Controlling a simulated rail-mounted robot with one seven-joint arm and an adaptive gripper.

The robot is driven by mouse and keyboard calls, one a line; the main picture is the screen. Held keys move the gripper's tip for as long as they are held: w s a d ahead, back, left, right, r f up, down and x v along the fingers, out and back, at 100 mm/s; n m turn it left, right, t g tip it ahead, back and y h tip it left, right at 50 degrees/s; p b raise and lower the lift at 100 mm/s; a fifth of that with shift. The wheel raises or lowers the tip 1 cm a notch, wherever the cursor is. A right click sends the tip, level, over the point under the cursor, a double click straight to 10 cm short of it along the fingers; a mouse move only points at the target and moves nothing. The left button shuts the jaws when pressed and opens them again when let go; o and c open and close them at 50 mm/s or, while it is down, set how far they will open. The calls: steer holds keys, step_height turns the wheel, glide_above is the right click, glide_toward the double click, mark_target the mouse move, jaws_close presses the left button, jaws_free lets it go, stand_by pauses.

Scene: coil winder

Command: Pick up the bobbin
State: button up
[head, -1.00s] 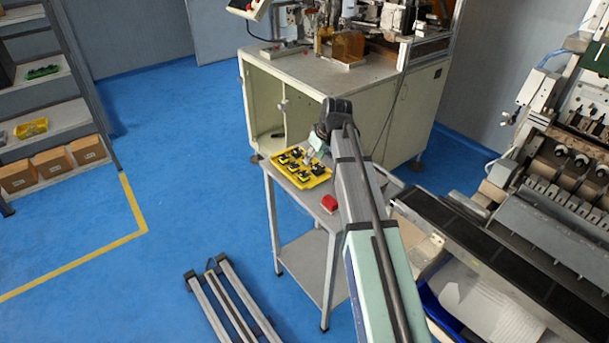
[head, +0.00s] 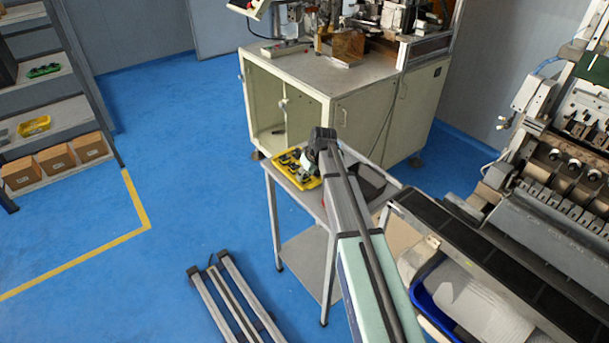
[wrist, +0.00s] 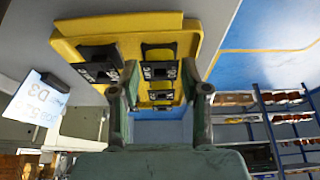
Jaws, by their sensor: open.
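A yellow tray (head: 313,184) with several black bobbins (head: 287,160) lies on the small grey trolley. In the wrist view the tray (wrist: 68,48) fills the upper middle, and black bobbins with white lettering sit in it. One bobbin (wrist: 160,70) shows between the fingers of my gripper (wrist: 158,85). My gripper is open, with a clear gap between its fingers and nothing held. In the head view my arm covers part of the tray, and the fingers are hard to make out. I cannot tell whether they touch a bobbin.
The trolley (head: 308,260) stands before the winder cabinet (head: 365,125). A dark flat object (head: 368,182) lies on the trolley, right of my arm. A white lettered card (wrist: 36,108) shows left in the wrist view. Shelves (head: 55,125) stand at left; blue floor between is open.

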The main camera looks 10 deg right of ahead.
steer(key=shift+w+a+f, duration=0.1)
steer(key=shift+w+f, duration=0.15)
steer(key=shift+f, duration=0.4)
steer(key=shift+c, duration=0.4)
steer(key=c, duration=0.6)
steer(key=shift+c, duration=0.2)
step_height(320, 180, up, 20)
steer(key=b, duration=0.5)
